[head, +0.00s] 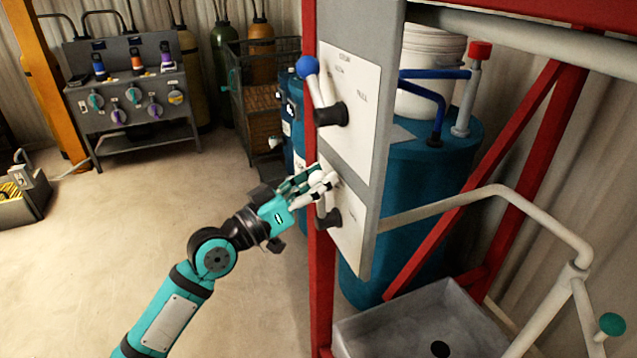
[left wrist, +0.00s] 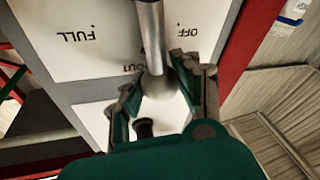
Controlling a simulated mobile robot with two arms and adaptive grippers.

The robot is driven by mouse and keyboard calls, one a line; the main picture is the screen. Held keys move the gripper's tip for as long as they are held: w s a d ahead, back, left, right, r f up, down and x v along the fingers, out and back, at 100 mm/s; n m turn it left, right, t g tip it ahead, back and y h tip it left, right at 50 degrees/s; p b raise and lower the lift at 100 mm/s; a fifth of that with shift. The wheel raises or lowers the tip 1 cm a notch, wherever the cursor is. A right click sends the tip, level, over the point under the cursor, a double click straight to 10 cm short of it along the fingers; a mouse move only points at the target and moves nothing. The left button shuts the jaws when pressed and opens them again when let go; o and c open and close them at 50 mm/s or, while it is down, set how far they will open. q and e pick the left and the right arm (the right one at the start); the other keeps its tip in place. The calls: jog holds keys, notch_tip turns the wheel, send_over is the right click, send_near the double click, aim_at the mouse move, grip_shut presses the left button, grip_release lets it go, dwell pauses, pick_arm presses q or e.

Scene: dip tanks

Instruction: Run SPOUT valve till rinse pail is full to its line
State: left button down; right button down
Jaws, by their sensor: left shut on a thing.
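My left gripper (head: 322,181) is shut on the pale round knob of the lower valve lever (head: 321,208) on the grey panel. In the left wrist view, its two fingers sit on either side of the ball knob (left wrist: 160,84), with the metal lever shaft running up from it. A label there (left wrist: 88,40) reads FULL and OFF upside down; another word ends in "OUT", partly hidden behind the lever. I see no pail marked as the rinse pail and no fill line. My right gripper is not in view.
An upper lever with a blue knob (head: 307,66) is just above. A red post (head: 318,270) stands beside the panel. A grey basin (head: 400,310) with a dark drain is below right. A white bucket (head: 432,60) sits on a blue drum (head: 400,200). The floor at left is mostly clear.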

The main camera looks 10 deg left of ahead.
pick_arm(q)
jog(key=shift+f, duration=0.2)
jog(key=c, duration=0.9)
grip_release()
jog(key=shift+r, duration=0.1)
jog(key=shift+s, duration=0.1)
jog(key=shift+v, duration=6)
